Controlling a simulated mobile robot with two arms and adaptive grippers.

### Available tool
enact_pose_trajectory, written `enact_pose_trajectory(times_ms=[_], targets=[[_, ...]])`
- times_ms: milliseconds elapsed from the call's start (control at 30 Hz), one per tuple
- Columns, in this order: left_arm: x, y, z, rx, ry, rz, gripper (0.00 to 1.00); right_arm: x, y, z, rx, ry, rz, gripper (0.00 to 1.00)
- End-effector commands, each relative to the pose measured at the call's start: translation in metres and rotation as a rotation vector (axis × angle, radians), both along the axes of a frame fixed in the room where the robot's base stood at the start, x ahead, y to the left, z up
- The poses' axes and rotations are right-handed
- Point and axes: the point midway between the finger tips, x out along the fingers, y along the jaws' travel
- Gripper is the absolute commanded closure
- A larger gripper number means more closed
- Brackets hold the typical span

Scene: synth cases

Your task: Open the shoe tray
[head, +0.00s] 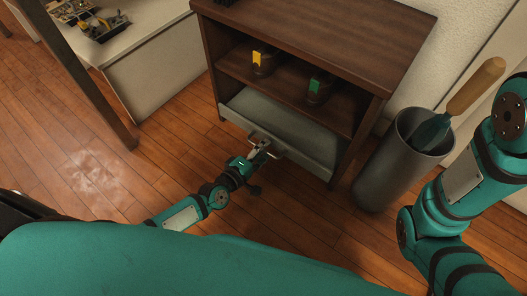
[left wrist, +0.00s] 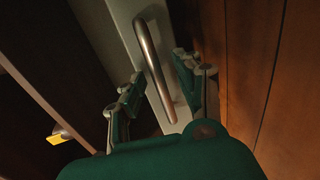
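The shoe tray (head: 300,139) is a grey tray low in a dark brown cabinet (head: 330,28). Its pale front also shows in the left wrist view (left wrist: 128,22). A metal bar handle (left wrist: 152,60) stands on that front. My left gripper (head: 261,150) is at the handle. In the left wrist view its fingers (left wrist: 157,86) are apart, one on each side of the bar, with gaps visible between bar and fingers. I cannot tell how far out the tray stands. My right arm shows at the right of the head view, but its gripper is out of view.
Shoes with a yellow tag (head: 257,57) and a green tag (head: 314,86) stand on the shelf above the tray. A grey bin (head: 378,178) with a wooden-handled tool (head: 474,87) stands right of the cabinet. A pale bench (head: 157,65) is at left. Wooden floor before the cabinet is clear.

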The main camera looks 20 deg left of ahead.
Motion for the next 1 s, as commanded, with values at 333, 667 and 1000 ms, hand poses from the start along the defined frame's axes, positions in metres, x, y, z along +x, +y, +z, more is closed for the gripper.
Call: enact_pose_trajectory(times_ms=[333, 667, 1000], targets=[[0.0048, -0.0023, -0.0009, 0.0, 0.001, -0.001, 0.66, -0.0002, 0.0001, -0.002, 0.0, 0.0, 0.0, 0.23], [0.0045, -0.0022, -0.001, 0.0, 0.001, -0.001, 1.0, -0.0001, 0.0001, -0.0021, 0.0, 0.0, 0.0, 0.23], [0.0044, -0.0021, -0.001, 0.0, 0.001, -0.001, 1.0, 0.0001, 0.0001, -0.002, 0.0, 0.0, 0.0, 0.23]])
